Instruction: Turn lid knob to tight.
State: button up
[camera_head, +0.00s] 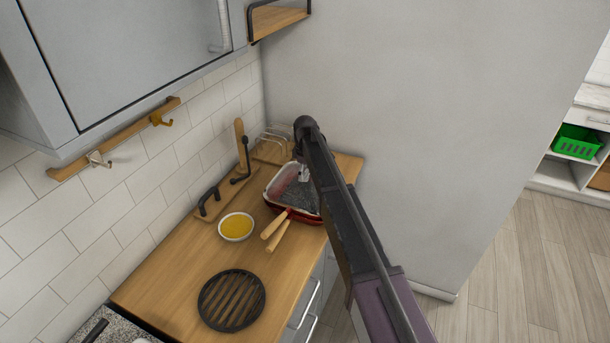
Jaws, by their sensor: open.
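My arm reaches in from the lower right, and its dark end hangs over the far right part of the wooden counter. My gripper (303,172) is small and partly covered by the arm, low over a red-sided dish with a pale rim (271,197). It is open, and I see nothing held in it. I cannot tell whether it touches the dish. The dish has a dark grey inside, and the arm hides its right part. I cannot make out a lid knob or any tight mark in this view.
On the wooden counter (165,285) are a bowl of yellow contents (236,227), wooden-handled tools (276,235), a round black grate (231,300) and a wire rack (272,142). A tiled wall bounds the left, a grey wall (430,130) the back. A cabinet (125,55) hangs above.

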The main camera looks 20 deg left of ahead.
jog(key=c, duration=1.1)
jog(key=shift+m, duration=0.4)
jog(key=o, duration=1.1)
jog(key=shift+n, duration=0.3)
